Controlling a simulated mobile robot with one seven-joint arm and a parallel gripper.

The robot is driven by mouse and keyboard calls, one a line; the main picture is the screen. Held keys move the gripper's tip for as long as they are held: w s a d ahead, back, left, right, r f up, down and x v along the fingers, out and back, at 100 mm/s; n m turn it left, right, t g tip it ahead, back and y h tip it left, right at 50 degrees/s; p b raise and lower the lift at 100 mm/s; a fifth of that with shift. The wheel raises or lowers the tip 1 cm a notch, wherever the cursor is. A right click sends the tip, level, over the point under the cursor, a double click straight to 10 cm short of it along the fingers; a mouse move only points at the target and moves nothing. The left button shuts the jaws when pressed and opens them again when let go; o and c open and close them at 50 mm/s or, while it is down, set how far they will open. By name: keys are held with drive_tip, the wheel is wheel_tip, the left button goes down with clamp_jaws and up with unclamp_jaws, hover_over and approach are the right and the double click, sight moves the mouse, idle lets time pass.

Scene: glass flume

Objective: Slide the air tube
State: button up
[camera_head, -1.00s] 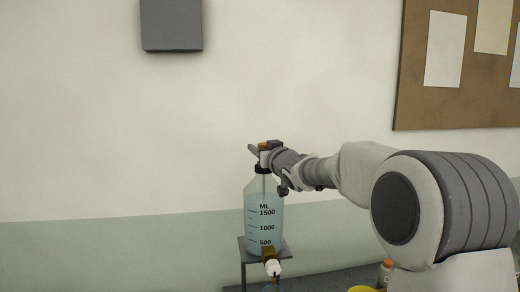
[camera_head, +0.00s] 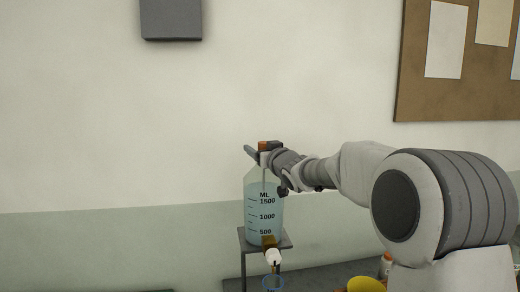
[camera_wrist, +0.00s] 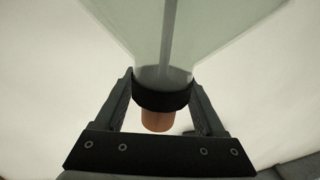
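The clear bottle (camera_head: 263,205) with ML marks holds bluish liquid and stands upright on a small stand. The grey air tube (camera_wrist: 171,40) runs lengthwise inside the bottle in the wrist view. A black collar (camera_wrist: 162,95) sits around the bottle's mouth, with an orange-brown stopper-like piece (camera_wrist: 157,121) beyond it. My gripper (camera_head: 263,150) is at the bottle's top. In the wrist view my gripper (camera_wrist: 162,78) has its fingers apart, one each side of the collar. There are gaps beside the orange-brown piece. Whether the fingertips touch the collar is unclear. The tube's upper end is hidden.
The grey stand (camera_head: 244,243) is below the bottle, with a brass and white outlet (camera_head: 271,252) at the bottle's foot. A blue-rimmed vessel (camera_head: 272,284), a yellow bowl (camera_head: 366,285) and a small bottle (camera_head: 386,266) are lower down.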

drive_tip(key=shift+r, duration=0.1)
drive_tip(key=b+v, duration=0.2)
drive_tip(key=v, duration=1.5)
drive_tip(key=shift+s, duration=0.2)
drive_tip(key=shift+d, duration=0.1)
drive_tip(key=s+d+f+m+g+h, duration=0.45)
drive_tip(key=s+d+f+h, duration=0.3)
drive_tip(key=s+d, duration=0.35)
drive_tip(key=s+a+f+g, duration=0.1)
drive_tip(key=s+f+g, duration=0.2)
drive_tip(key=s, duration=0.7)
drive_tip(key=s+a+f+g, duration=0.1)
drive_tip(key=s+f+g, duration=0.2)
drive_tip(key=s+f, duration=0.5)
drive_tip(key=s, duration=0.2)
drive_tip(key=shift+s+a, duration=0.35)
drive_tip(key=shift+a, duration=0.05)
